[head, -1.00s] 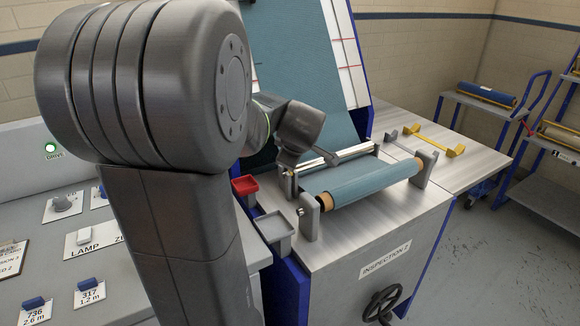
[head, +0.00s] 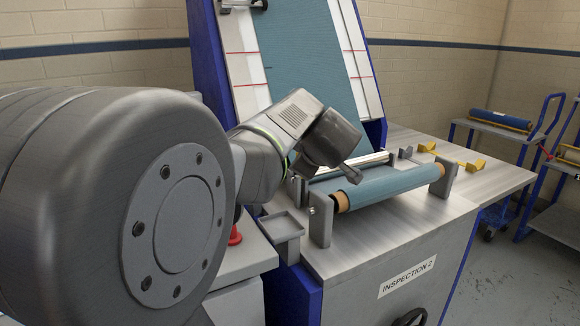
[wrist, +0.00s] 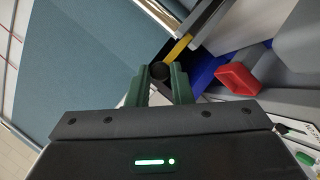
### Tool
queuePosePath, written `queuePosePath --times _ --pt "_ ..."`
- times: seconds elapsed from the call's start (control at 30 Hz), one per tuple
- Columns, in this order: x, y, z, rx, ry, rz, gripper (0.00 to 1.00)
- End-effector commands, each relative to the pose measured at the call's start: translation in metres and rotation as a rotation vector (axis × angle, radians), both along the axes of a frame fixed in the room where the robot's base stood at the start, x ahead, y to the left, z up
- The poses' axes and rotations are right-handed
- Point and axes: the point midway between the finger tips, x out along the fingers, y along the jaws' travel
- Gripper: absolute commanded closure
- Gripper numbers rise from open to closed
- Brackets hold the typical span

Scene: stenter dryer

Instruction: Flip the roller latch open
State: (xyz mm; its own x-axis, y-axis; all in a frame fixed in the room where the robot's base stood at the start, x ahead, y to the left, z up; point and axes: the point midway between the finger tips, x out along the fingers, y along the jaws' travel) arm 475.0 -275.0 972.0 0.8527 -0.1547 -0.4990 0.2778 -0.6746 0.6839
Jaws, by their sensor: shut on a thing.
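In the wrist view, my gripper (wrist: 160,82) has its two green fingers closed around a small dark round knob, which looks like the end of the latch handle (wrist: 160,70). In the head view my wrist hangs over the left end of the blue fabric roller (head: 385,187), and the latch itself is largely hidden there. The roller lies between two grey end brackets, the left one (head: 320,220) with a bolt on its face. How far the latch is turned cannot be told.
A grey tray (head: 282,228) sits at the bench's left edge. Yellow brackets (head: 472,166) lie on the right side of the bench. Blue fabric (head: 300,60) rises behind.

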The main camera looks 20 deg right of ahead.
Motion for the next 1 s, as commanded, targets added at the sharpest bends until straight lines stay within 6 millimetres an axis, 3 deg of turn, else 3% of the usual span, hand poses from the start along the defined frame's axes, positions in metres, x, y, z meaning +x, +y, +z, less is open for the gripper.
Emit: queuePosePath --times 0.53,0.57,0.67,1.0 --pt "-0.0008 0.0 -0.0006 0.002 -0.008 0.0 1.0" --pt "-0.0008 0.0 -0.0006 0.002 -0.008 0.0 0.79" --pt "-0.0008 0.0 -0.0006 0.002 -0.008 0.0 0.59" --pt "-0.003 0.0002 0.0011 0.002 -0.01 0.0 0.59"
